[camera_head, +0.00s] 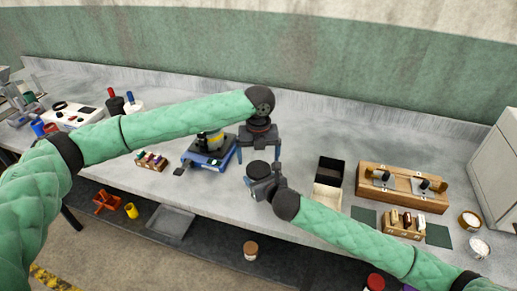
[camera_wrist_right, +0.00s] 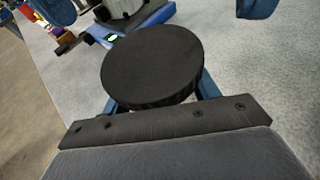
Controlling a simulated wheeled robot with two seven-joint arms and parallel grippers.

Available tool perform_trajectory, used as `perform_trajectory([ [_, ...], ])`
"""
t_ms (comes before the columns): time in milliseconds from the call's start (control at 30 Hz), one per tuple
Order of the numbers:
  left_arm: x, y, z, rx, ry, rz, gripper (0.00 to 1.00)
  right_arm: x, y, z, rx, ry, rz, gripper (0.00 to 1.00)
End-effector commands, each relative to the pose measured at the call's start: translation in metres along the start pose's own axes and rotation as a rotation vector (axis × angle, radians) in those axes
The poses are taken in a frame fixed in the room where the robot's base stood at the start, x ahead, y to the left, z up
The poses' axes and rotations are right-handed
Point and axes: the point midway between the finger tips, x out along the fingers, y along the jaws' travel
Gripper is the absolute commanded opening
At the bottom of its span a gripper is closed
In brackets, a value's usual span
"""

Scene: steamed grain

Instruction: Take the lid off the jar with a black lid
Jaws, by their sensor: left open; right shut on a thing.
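The black lid (camera_head: 257,169) is a flat round disc, seen from above, at the middle of the bench's front part. It fills the middle of the right wrist view (camera_wrist_right: 152,65). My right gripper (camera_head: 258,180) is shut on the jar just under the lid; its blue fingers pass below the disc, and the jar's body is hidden. My left gripper (camera_head: 259,153) points down with its blue fingers spread wide, just behind the lid and apart from it. Its fingers show at the top corners of the right wrist view.
A blue-based device (camera_head: 208,157) stands just left of my left gripper. A black open box (camera_head: 330,171) and a wooden rack (camera_head: 402,186) stand to the right. A small block of colored items (camera_head: 151,161) lies on the left.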

Motion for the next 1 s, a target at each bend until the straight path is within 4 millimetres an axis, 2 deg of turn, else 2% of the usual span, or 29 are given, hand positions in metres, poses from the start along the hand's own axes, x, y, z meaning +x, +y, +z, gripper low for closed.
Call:
perform_trajectory([
  [100,0.019,0.0,-0.001,0.0,0.003,0.002,0.92,0.0,0.0,0.001,0.0,-0.001,0.0,0.0],
  [300,0.04,0.0,0.0,-0.001,0.001,0.001,0.92,0.0,0.0,0.001,0.0,-0.001,0.0,0.0],
  [600,0.044,0.0,0.0,0.0,0.001,0.0,0.92,0.0,0.0,0.001,0.0,-0.001,0.0,0.0],
  [633,0.044,0.0,0.0,0.0,0.001,0.0,0.9,0.0,0.0,0.001,0.0,-0.001,0.0,0.0],
  [800,0.043,0.0,0.0,-0.001,0.001,0.0,0.57,0.0,0.0,0.001,0.0,-0.001,0.0,0.0],
  [867,0.043,0.0,0.0,-0.001,0.001,0.0,0.47,0.0,0.0,0.001,0.0,-0.001,0.0,0.0],
  [1000,0.043,0.0,0.0,-0.003,0.001,0.0,0.47,0.0,0.0,0.001,0.0,-0.001,0.0,0.0],
])
